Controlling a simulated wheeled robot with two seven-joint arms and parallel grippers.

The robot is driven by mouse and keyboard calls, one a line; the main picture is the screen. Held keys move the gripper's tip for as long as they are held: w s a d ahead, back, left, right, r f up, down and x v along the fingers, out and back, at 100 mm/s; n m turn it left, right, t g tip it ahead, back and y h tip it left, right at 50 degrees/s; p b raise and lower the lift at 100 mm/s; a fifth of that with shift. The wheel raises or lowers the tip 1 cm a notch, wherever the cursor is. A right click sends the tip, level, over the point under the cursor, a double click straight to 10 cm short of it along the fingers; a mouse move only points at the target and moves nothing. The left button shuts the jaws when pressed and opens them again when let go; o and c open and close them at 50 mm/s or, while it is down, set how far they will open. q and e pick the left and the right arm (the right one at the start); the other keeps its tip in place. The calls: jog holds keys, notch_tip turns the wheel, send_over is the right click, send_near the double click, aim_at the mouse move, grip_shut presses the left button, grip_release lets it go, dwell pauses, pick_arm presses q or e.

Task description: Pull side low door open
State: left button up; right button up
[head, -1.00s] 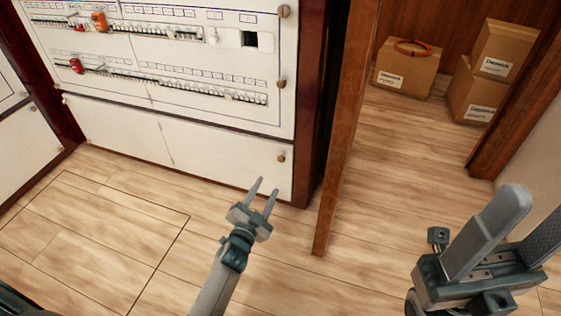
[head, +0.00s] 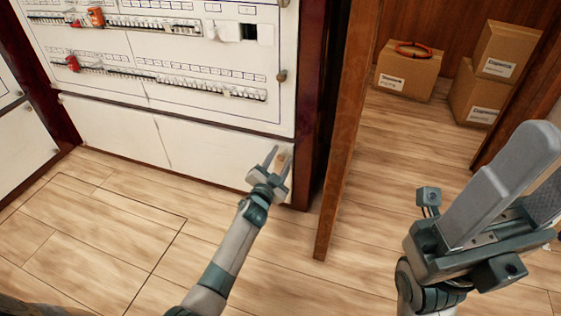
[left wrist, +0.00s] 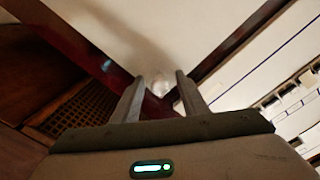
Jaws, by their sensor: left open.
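The low door (head: 215,153) is a white panel at the bottom of the cabinet in the head view, and it looks shut. Its small brass knob (head: 282,157) is near its upper right corner, partly covered by my fingers. My left gripper (head: 281,156) is open, with its fingertips at the knob, one on each side. In the left wrist view, both fingers point at the white panel (left wrist: 130,35), with a pale blurred spot between the tips. Contact with the knob cannot be told. My right gripper (head: 525,175) is open and empty at the right.
Breaker rows (head: 160,80) fill the upper cabinet panel (head: 180,45). A wooden post (head: 345,140) stands right of the cabinet. Cardboard boxes (head: 405,75) lie in the alcove behind it. The wood floor (head: 110,225) before the door is clear.

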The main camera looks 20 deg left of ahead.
pick_arm(q)
grip_shut()
jog(key=shift+s, duration=0.1)
